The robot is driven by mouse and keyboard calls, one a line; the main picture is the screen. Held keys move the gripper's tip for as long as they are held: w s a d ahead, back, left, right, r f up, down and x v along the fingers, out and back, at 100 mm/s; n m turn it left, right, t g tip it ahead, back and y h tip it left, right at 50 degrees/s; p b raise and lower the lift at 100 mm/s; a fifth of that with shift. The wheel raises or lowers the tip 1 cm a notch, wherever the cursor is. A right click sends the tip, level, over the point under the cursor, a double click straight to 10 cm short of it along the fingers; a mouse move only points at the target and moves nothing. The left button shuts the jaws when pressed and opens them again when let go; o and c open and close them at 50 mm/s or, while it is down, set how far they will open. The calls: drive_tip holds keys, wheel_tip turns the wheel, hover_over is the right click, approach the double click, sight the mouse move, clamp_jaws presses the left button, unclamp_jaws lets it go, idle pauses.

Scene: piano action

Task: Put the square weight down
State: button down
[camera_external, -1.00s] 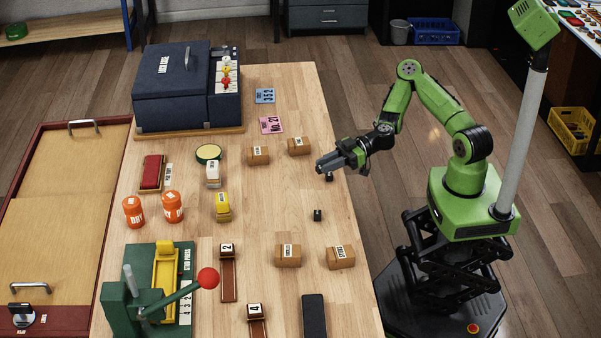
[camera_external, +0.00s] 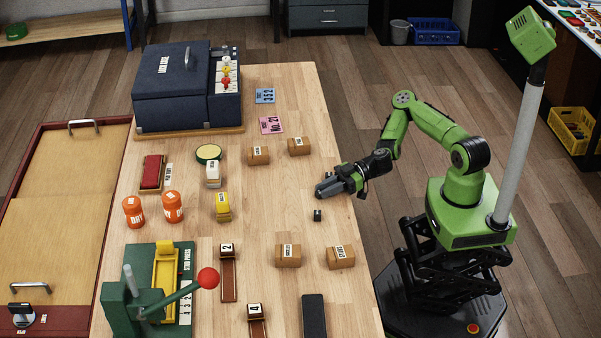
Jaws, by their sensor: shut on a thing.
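My gripper (camera_external: 321,191) is low over the right side of the wooden table, its fingers pointing left. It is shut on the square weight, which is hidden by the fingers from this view. A small black block (camera_external: 317,215) stands on the table just in front of the gripper, apart from it. Another small dark piece (camera_external: 329,174) shows just behind the gripper, partly covered by it. I cannot tell the exact shapes of these small pieces.
Cardboard boxes stand behind (camera_external: 299,146) and in front (camera_external: 340,257) of the gripper on the table (camera_external: 270,205). A yellow stamp-like block (camera_external: 222,206) and orange jars (camera_external: 172,207) are further left. A green press (camera_external: 150,300) is at front left. The tabletop left of the gripper is clear.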

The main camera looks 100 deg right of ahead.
drive_tip(key=shift+f, duration=0.2)
drive_tip(key=c, duration=1)
unclamp_jaws()
drive_tip(key=shift+r, duration=0.1)
drive_tip(key=shift+r+p, duration=0.1)
drive_tip(key=shift+p, duration=0.45)
drive_tip(key=v, duration=0.4)
drive_tip(key=shift+s+d+f+b, duration=0.25)
drive_tip(key=shift+f+b, duration=0.05)
drive_tip(key=shift+b, duration=0.1)
drive_tip(key=p+v, duration=0.9)
drive_tip(key=v, duration=0.1)
drive_tip(key=shift+s+d+r, duration=0.15)
drive_tip(key=shift+s+r, duration=0.05)
drive_tip(key=shift+r, duration=0.05)
drive_tip(key=shift+o, duration=0.6)
drive_tip(key=shift+s+d+p, duration=0.1)
drive_tip(key=shift+s+p, duration=0.2)
drive_tip(key=shift+f, duration=0.15)
